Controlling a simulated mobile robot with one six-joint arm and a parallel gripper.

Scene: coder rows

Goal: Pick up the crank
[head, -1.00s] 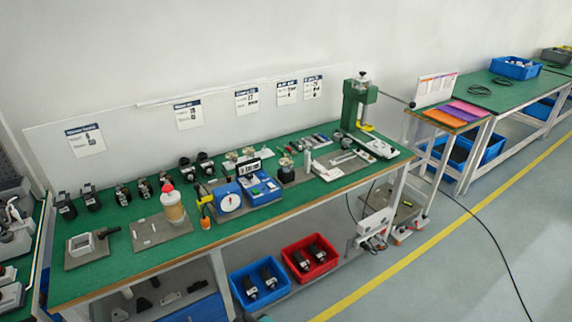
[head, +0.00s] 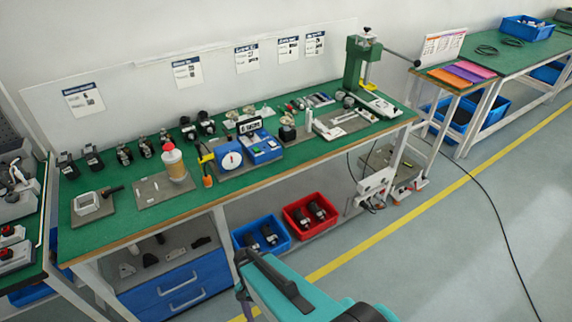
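I cannot make out for sure which thing is the crank. The green press (head: 354,75) stands at the right end of the green workbench (head: 160,218), and its bar lever (head: 398,56) with a dark knob sticks out to the right. A white square frame with a black handle (head: 88,204) lies on a grey plate at the left end of the bench. A teal and black part of my own arm shows at the bottom centre, in front of the bench. My gripper cannot be made out in the head view.
A blue scale unit (head: 231,159), a tan-and-white bottle (head: 174,163) and several small black parts stand on the bench. A red bin (head: 300,228) and a blue bin (head: 247,237) sit on the lower shelf. A black cable (head: 497,222) lies on the otherwise clear floor at the right.

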